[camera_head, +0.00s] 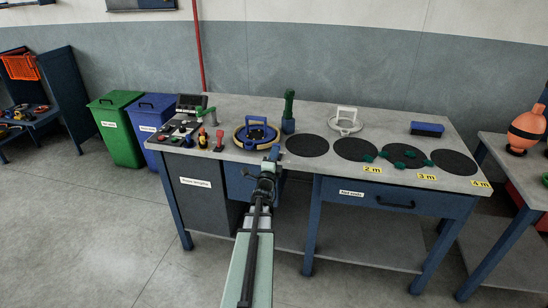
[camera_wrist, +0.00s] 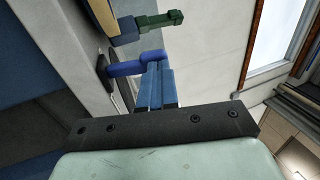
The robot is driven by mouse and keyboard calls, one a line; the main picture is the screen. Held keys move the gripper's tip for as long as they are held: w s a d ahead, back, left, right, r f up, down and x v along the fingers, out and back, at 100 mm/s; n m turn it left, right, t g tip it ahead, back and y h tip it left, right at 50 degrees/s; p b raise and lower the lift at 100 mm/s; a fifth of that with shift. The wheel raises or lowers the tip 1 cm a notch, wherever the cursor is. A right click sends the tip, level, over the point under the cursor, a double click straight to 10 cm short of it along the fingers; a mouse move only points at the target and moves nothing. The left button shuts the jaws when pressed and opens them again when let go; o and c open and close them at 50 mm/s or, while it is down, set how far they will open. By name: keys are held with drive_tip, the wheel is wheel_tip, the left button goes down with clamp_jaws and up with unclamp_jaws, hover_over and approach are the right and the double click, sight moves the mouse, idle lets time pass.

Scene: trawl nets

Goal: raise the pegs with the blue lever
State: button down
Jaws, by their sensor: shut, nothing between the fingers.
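In the wrist view a blue lever (camera_wrist: 126,68) stands out from the bench side. My gripper (camera_wrist: 156,64) shows there as shut blue fingers, with nothing between them. The fingertips are right by the lever's rounded end; I cannot tell whether they touch. In the head view my gripper (camera_head: 273,153) is at the bench's front edge, in front of the round blue and yellow device (camera_head: 243,137). The lever cannot be told apart from the gripper there. I cannot make out any pegs with certainty.
A green handle (camera_head: 289,103) on a blue base stands behind my gripper; it also shows in the wrist view (camera_wrist: 160,20). A control panel (camera_head: 181,128) with small coloured levers is at left. Dark discs (camera_head: 307,146) and a white-handled ring (camera_head: 345,121) lie right on the grey bench (camera_head: 380,118).

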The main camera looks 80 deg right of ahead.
sight(276, 144)
drive_tip(key=shift+d+r+y, duration=0.55)
drive_tip(key=shift+d, duration=0.3)
drive_tip(key=shift+d+r+y, duration=0.55)
drive_tip(key=shift+d, duration=0.3)
drive_tip(key=shift+d+r, duration=0.2)
drive_tip(key=shift+d, duration=0.95)
drive_tip(key=shift+d, duration=0.15)
drive_tip(key=a+r, duration=0.6)
drive_tip(key=a, duration=0.6)
drive_tip(key=shift+a+r, duration=0.3)
drive_tip(key=shift+r, duration=0.05)
